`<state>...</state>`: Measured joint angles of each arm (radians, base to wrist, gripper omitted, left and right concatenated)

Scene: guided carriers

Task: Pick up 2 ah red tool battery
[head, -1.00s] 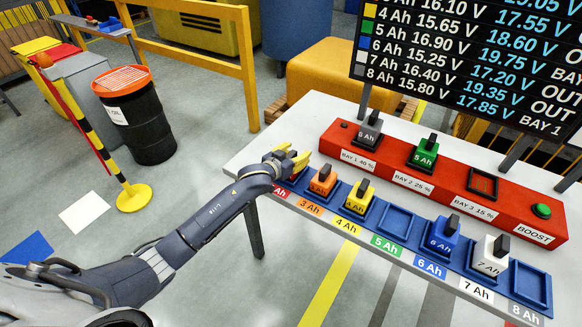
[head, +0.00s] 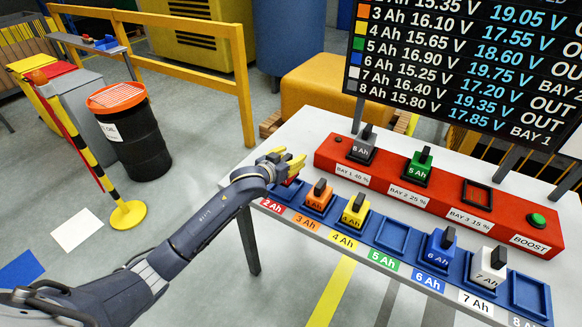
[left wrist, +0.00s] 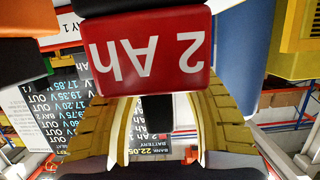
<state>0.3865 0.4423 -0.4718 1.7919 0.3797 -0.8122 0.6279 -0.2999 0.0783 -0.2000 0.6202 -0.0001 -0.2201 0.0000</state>
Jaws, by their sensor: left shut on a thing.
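The red 2 Ah battery (left wrist: 150,58) fills the upper middle of the left wrist view, its label upside down. My left gripper (head: 286,166) is above the left end of the blue rack (head: 394,235), and its yellow fingers are shut on the battery's dark handle (left wrist: 157,115). In the head view the gripper mostly hides the battery. The slot over the red 2 Ah label (head: 271,207) shows as bare blue. My right gripper is not in view.
Orange 3 Ah (head: 318,200), yellow 4 Ah (head: 355,213), blue 6 Ah (head: 440,252) and white 7 Ah (head: 488,269) batteries stand in the rack. Behind is the red charger (head: 330,152) with grey (head: 363,151) and green (head: 419,170) batteries. A voltage board (head: 470,60) rises at the back.

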